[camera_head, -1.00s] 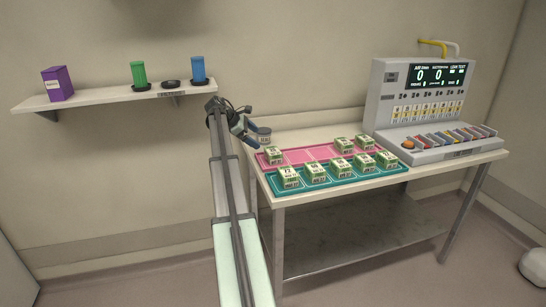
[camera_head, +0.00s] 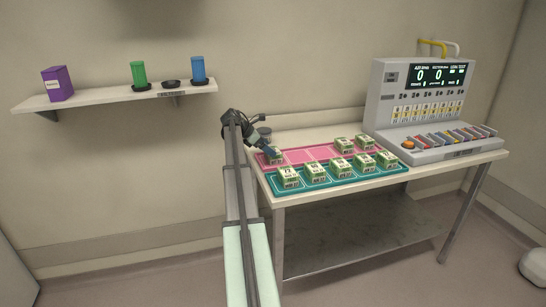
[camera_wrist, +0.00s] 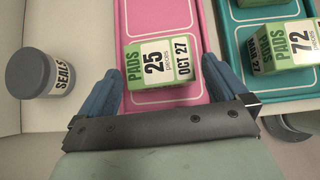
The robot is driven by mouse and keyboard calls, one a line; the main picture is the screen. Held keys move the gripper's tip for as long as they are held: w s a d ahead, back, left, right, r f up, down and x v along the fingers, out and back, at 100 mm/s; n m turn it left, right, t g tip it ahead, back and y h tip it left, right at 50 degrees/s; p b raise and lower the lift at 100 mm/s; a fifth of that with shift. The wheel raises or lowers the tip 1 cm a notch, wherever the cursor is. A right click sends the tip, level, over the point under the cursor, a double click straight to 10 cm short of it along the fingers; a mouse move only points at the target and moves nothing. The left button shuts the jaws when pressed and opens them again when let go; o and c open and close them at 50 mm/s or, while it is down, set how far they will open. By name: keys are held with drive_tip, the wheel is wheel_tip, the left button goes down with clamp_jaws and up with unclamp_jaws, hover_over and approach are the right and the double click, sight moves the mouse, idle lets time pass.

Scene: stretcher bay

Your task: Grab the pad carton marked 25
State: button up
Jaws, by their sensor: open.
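The pad carton marked 25 (camera_wrist: 160,63) is green and white, with "PADS", "25 pieces" and "OCT 27" on its top. It lies on the pink mat (camera_wrist: 148,15), between the blue fingers of my open gripper (camera_wrist: 162,84) in the wrist view. A finger is on each side of it, with a small gap at the left; contact at the right is hard to tell. In the head view, the carton (camera_head: 273,154) sits at the left end of the pink mat, partly hidden by my gripper (camera_head: 266,148).
A grey "SEALS" jar (camera_wrist: 40,74) stands left of the carton. Several more cartons sit on the mats. A tester with a screen (camera_head: 425,100) stands at the table's right end.

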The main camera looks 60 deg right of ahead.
drive_tip(key=shift+x, duration=3.05)
drive_tip(key=shift+w+d, duration=0.1)
drive_tip(key=shift+c, duration=0.3)
drive_tip(key=c, duration=0.7)
